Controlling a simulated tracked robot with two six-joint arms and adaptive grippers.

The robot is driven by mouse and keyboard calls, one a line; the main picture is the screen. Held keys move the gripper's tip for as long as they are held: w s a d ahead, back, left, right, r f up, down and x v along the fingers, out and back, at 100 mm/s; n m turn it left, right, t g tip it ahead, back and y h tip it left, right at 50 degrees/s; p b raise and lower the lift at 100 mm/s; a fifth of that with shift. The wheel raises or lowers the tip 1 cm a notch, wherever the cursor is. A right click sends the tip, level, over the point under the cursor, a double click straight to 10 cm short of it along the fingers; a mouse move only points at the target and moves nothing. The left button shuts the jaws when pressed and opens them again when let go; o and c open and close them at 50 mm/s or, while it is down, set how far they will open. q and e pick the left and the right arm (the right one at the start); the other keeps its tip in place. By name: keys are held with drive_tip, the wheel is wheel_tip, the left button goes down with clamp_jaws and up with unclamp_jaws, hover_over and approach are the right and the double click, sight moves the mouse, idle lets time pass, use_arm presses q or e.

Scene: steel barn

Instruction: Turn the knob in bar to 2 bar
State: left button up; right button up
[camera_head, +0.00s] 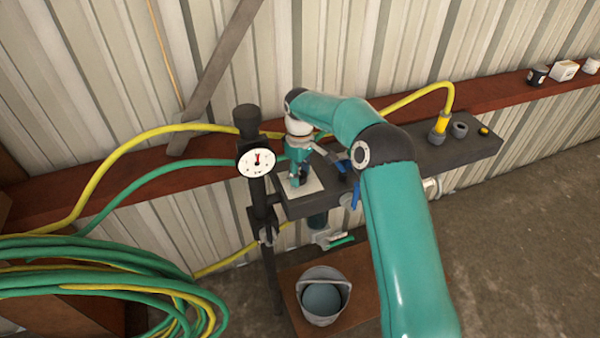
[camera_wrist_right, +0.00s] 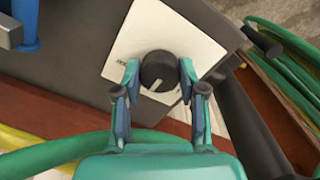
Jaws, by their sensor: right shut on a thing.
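The round black knob (camera_wrist_right: 158,72) sits on a white square plate (camera_wrist_right: 187,35), with a pale pointer line on its face. My right gripper (camera_wrist_right: 160,78) has one finger on each side of the knob and is shut on it. In the head view my right gripper (camera_head: 297,181) reaches down onto the white plate (camera_head: 314,186) and hides the knob. Any scale marks on the plate are mostly too small to read. A white round gauge (camera_head: 256,161) with a red needle stands left of the plate; its numbers are not legible. My left gripper is not in view.
A dark bench (camera_head: 465,145) carries the plate, blue-handled valves (camera_head: 356,193) and a yellow hose fitting (camera_head: 440,124). A dark post (camera_head: 259,200) stands beside the gripper. Coiled green and yellow hoses (camera_head: 90,275) lie left. A bucket (camera_head: 323,295) stands below.

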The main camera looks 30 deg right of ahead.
sight(300, 174)
drive_tip(key=shift+d, duration=0.1)
drive_tip(key=o, duration=1.1)
drive_tip(key=shift+o, duration=0.2)
wheel_tip(300, 174, up, 12)
idle(0.3)
